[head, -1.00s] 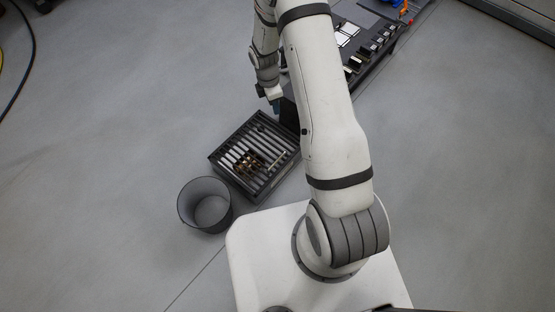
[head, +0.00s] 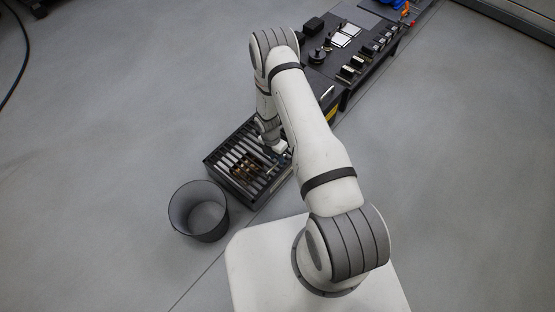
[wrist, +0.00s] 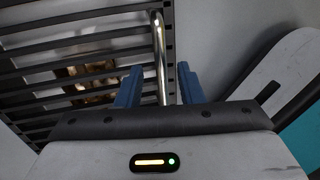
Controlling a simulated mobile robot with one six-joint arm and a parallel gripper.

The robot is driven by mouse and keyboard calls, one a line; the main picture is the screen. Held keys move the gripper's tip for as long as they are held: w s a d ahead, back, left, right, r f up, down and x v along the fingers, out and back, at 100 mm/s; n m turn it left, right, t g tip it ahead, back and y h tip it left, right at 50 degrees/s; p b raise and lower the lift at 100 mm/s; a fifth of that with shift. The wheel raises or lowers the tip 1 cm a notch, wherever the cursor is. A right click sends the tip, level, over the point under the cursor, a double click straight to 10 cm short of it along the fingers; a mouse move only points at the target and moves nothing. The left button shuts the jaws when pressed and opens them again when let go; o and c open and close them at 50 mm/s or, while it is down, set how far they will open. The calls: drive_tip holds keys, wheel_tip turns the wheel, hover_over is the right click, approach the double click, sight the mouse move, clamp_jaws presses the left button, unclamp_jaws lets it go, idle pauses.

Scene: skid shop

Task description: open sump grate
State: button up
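The sump grate (head: 226,164) is a dark frame with pale slats, lying flat and closed over a dark box on the floor in the head view. It also shows in the wrist view (wrist: 60,43), with a shiny bar handle (wrist: 159,50) along its right side. My gripper (wrist: 158,85) is open, its two blue fingers on either side of the handle's near end, with a small gap on each side. In the head view my wrist is over the grate's right side and hides the fingertips.
An empty grey bin (head: 199,211) stands just left of the grate. A long dark bench (head: 346,48) with small items runs behind right. The floor at left is clear.

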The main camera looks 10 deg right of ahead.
drive_tip(key=shift+s+f, duration=0.1)
drive_tip(key=shift+f, duration=0.45)
clamp_jaws()
